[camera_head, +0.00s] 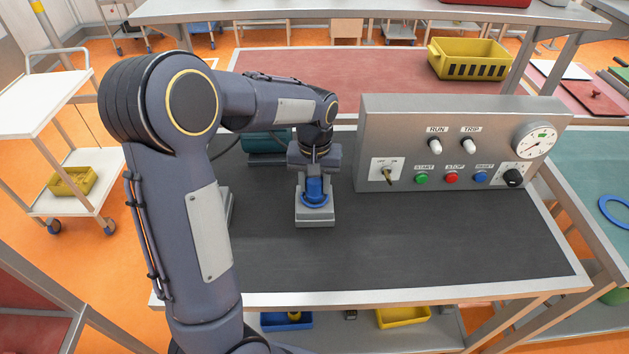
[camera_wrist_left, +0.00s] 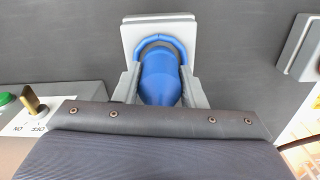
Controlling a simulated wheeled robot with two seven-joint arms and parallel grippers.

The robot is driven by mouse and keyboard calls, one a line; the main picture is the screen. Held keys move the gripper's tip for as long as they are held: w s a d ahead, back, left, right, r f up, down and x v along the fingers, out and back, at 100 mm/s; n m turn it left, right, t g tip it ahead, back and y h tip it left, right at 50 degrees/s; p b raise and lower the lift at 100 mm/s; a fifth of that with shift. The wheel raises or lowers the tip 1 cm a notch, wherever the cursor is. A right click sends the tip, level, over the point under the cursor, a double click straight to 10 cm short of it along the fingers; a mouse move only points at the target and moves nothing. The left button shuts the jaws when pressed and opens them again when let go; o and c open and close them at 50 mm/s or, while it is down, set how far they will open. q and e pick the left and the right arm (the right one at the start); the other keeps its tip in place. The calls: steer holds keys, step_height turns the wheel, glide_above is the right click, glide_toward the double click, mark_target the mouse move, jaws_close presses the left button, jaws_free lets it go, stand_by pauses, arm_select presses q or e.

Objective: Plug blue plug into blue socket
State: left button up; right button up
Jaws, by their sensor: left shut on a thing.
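The blue plug (camera_head: 315,188) is held between the two fingers of my left gripper (camera_head: 315,172), which point down at the dark bench top. It also shows in the left wrist view (camera_wrist_left: 160,78), with a finger on each side. The blue socket (camera_head: 317,201) is a blue ring on a light grey box (camera_head: 315,217) on the bench. In the left wrist view the blue ring (camera_wrist_left: 160,40) curves around the plug's far end. The plug is over or in the socket; how deep it sits is hidden. My right gripper is not in view.
A grey control panel (camera_head: 455,145) with lamps, buttons and a gauge stands to the right. A teal object (camera_head: 268,145) is partly hidden behind my left arm. The dark bench top (camera_head: 420,240) is clear in front and to the right.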

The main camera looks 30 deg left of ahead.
arm_select(q)
steer(key=shift+f, duration=0.25)
steer(key=o, duration=1)
step_height(320, 180, up, 7)
steer(key=shift+r+b, duration=0.2)
steer(key=shift+b, duration=0.15)
steer(key=shift+s+r, duration=0.15)
steer(key=shift+r, duration=0.1)
steer(key=s+d+m+t+h, duration=0.1)
steer(key=s+d+t+h, duration=0.1)
steer(key=s, duration=0.9)
steer(key=s+d+f+m+t+h, duration=0.1)
steer(key=s+d, duration=0.4)
steer(key=s, duration=0.5)
steer(key=m+t, duration=0.1)
steer(key=t, duration=0.1)
steer(key=shift+s+d+f+t+h, duration=0.15)
steer(key=shift+s+t+h, duration=0.15)
steer(key=shift+s+h, duration=0.1)
